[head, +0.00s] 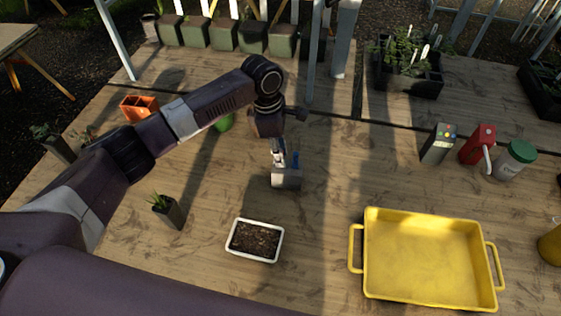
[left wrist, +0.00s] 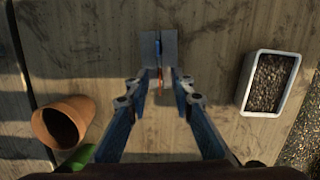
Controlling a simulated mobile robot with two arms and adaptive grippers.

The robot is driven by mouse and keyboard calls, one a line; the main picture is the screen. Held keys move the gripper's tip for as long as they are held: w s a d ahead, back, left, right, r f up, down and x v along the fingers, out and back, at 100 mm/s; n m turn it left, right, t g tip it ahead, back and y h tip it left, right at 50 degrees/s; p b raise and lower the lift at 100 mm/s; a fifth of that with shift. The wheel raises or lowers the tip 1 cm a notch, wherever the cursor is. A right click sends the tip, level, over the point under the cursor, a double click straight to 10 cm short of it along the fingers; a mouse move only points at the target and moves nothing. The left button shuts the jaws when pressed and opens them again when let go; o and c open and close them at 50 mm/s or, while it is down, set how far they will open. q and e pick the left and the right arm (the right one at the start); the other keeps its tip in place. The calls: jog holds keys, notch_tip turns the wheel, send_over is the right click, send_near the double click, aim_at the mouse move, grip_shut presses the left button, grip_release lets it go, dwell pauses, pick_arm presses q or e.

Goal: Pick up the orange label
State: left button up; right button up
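The orange label (left wrist: 160,84) shows in the left wrist view as a thin, edge-on orange strip between the fingers of my left gripper (left wrist: 159,50). The grey fingertip pads are almost together with the strip between them, so the gripper looks shut on it. In the head view my left gripper (head: 286,178) points down at the wooden table, beyond the white tray of soil; the label cannot be made out there. Whether the label touches the table is unclear. My right gripper is not in view.
A yellow tray (head: 371,256) stands at right, a small potted plant (head: 174,215) at left. An orange pot (head: 139,107) lies behind my arm. Grey (head: 437,146), red (head: 478,146) and green-lidded (head: 514,160) containers stand at back right.

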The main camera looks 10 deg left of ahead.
pick_arm(q)
grip_shut()
jog(key=shift+r, duration=0.2)
notch_tip(320, 180, up, 20)
jog(key=b, duration=0.2)
jog(key=shift+f+b, duration=0.15)
jog(key=shift+b, duration=0.2)
